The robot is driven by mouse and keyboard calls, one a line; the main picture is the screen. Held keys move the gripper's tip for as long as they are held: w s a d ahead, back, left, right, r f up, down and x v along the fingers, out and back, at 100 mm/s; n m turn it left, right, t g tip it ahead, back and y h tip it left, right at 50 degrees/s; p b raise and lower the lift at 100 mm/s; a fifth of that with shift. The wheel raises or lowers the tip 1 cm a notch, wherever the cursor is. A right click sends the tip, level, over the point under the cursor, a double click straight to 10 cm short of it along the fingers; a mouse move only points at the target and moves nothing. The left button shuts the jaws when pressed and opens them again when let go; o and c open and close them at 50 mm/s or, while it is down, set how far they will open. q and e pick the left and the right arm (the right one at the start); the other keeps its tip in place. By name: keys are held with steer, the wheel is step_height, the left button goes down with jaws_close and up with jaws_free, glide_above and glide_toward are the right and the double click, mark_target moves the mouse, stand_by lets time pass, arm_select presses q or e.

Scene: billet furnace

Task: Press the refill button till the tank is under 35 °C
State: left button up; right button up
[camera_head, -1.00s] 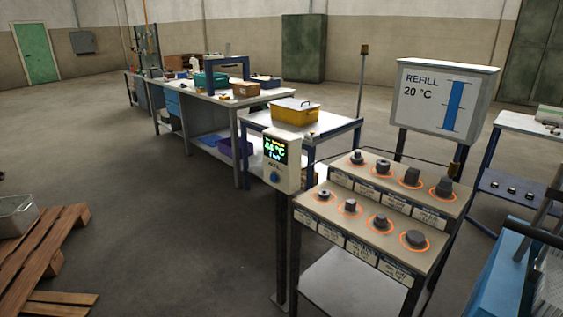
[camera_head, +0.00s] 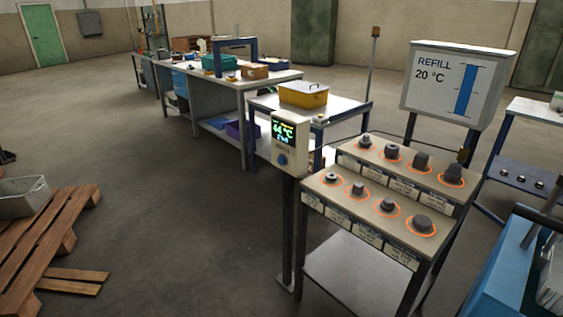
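A pale control box (camera_head: 300,150) stands on a dark post. Its small dark screen (camera_head: 284,131) shows a green reading that looks like 44 °C, with a smaller line below too small to read surely. A round blue button (camera_head: 282,159) sits under the screen; its label is too small to read. A white sign (camera_head: 428,92) behind reads REFILL 20 °C beside a tall blue level bar (camera_head: 467,90). A blue tank-like body (camera_head: 497,265) is cut off at the lower right; I cannot tell whether it is the tank. Neither of my grippers is in view.
A two-step rack (camera_head: 350,207) with several dark metal parts on orange rings stands right of the post. A table with a yellow bin (camera_head: 303,96) is behind. A wooden pallet (camera_head: 45,240) with a grey crate lies left. The floor between is clear.

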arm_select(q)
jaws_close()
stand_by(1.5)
